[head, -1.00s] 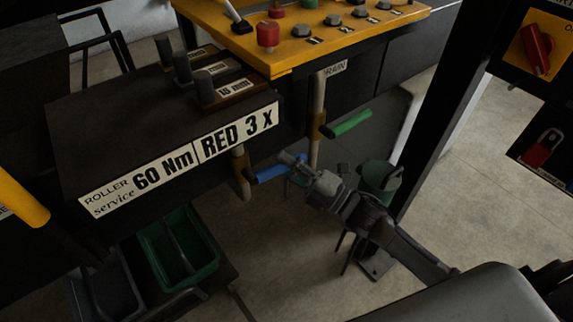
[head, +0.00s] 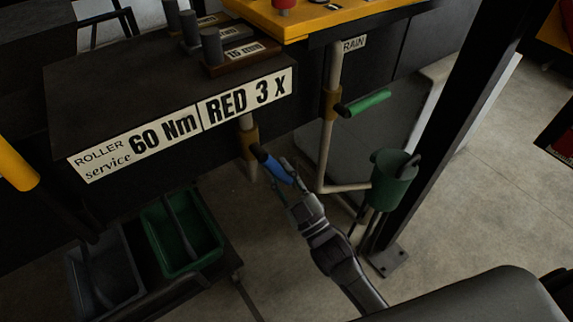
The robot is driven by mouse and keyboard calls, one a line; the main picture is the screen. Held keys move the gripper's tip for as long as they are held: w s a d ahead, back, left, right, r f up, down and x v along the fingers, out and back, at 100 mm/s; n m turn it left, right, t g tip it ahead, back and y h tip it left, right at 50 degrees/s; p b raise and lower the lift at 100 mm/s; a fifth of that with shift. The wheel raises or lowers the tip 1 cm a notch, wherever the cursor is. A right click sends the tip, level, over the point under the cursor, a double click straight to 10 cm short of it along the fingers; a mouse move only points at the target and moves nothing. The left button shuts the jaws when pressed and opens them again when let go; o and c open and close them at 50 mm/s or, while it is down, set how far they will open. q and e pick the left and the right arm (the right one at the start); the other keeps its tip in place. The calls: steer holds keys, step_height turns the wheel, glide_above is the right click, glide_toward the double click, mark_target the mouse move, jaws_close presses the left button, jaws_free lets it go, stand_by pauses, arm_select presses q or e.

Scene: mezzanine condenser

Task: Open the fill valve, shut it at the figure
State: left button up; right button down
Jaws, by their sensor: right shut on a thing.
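A valve lever with a blue grip (head: 273,163) sits on a vertical pipe with a brass body (head: 249,140), below the sign edge. The lever slopes down to the right from the pipe. My right gripper (head: 284,177) is shut on the outer part of the blue lever, its fingers around it. A second valve lever with a green grip (head: 366,102) is on the pipe to the right, under a label partly cut off that reads "RAIN". No label shows for the blue lever, and no readout or figure is in view. My left gripper is not in view.
A green bin (head: 160,228) and a dark bin (head: 100,285) stand lower left. A sign reading "60 Nm RED 3 x" (head: 185,125) is above left. A yellow panel (head: 300,22) is above.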

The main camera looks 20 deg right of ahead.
steer(key=shift+s+a+f+m+t+h+p, duration=0.1)
steer(key=shift+s+a+f+m+t+h, duration=0.1)
steer(key=shift+a+m+h, duration=0.65)
steer(key=shift+s+a+f+m+t+h+p, duration=0.15)
steer(key=shift+m+h, duration=0.25)
steer(key=shift+m, duration=0.95)
steer(key=shift+s+a+f+m+t+h+p, duration=0.15)
steer(key=shift+a+m+h, duration=0.4)
steer(key=shift+m, duration=0.55)
steer(key=shift+s, duration=0.1)
steer(key=c, duration=0.9)
jaws_free()
steer(key=v, duration=1.2)
steer(key=shift+r, duration=0.1)
